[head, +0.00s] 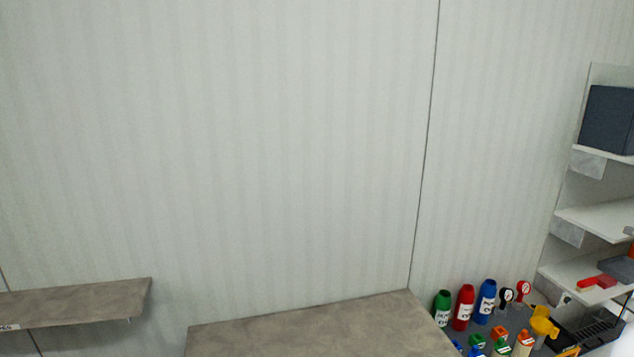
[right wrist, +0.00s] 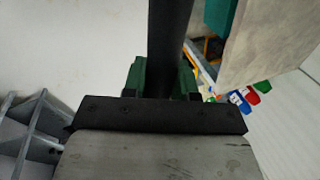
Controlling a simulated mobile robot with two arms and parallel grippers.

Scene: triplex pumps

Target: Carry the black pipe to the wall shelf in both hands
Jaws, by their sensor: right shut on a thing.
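The black pipe (right wrist: 170,35) runs up the middle of the right wrist view and out of its top edge. The green fingers of my right gripper (right wrist: 163,78) are on both sides of it, shut on it. The pipe's far end is out of frame. A grey wall shelf (head: 80,302) with a small label on its front edge shows at the lower left of the head view; its visible top is bare. Neither gripper nor the pipe shows in the head view. My left gripper is not in view.
A bare grey worktop (head: 310,332) lies at the bottom centre. Right of it stand green, red (head: 463,307) and blue bottles among small parts. A white rack (head: 590,217) with a dark box (head: 607,119) is at far right. Grey metal framing (right wrist: 35,125) shows in the wrist view.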

